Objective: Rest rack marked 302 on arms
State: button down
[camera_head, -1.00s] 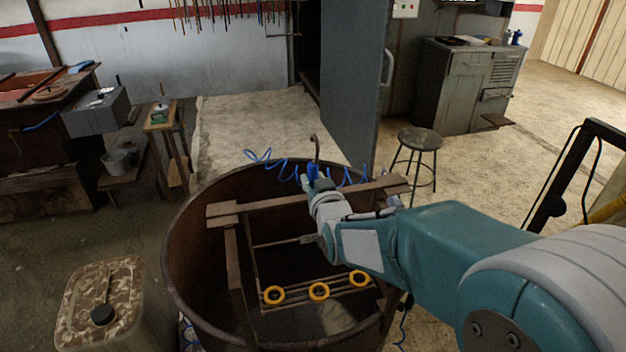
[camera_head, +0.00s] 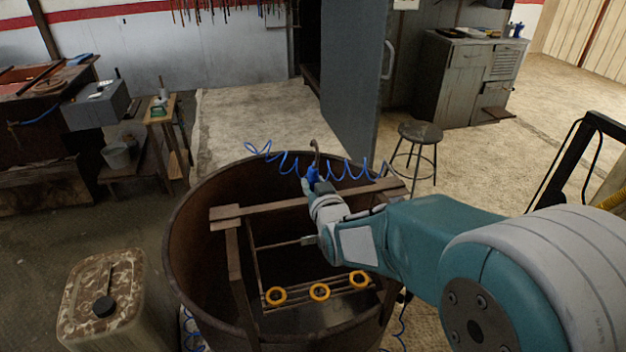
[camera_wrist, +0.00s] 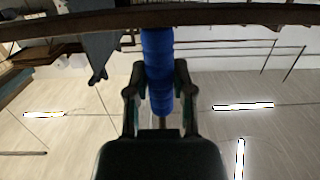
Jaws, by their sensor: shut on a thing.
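My gripper (camera_head: 314,183) is above the rusty drum and shut on a blue grip (camera_head: 313,174) with a dark hooked end. In the wrist view the fingers (camera_wrist: 160,92) close around the blue grip (camera_wrist: 158,60). A thin wire rack (camera_head: 318,283) with yellow rings (camera_head: 320,292) along its lower part shows inside the drum. My arm hides part of it, and I cannot tell how it joins the blue grip. Wooden arms (camera_head: 235,265) and a crossbeam (camera_head: 270,204) stand at the drum. No 302 mark is legible.
The drum's rim (camera_head: 172,240) surrounds the rack. A coiled blue hose (camera_head: 275,157) runs behind the gripper. A camouflage canister (camera_head: 103,295) stands at left, a stool (camera_head: 420,133) at right. Open floor (camera_head: 250,120) lies behind the drum.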

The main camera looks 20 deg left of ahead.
jog(key=shift+s+f, duration=0.1)
jog(key=shift+f, duration=2.5)
jog(key=shift+c, duration=2)
grip_release()
jog(key=shift+f, duration=0.1)
jog(key=shift+s+d, duration=0.1)
jog(key=v, duration=1.1)
jog(key=shift+s, duration=0.35)
jog(key=shift+d, duration=0.25)
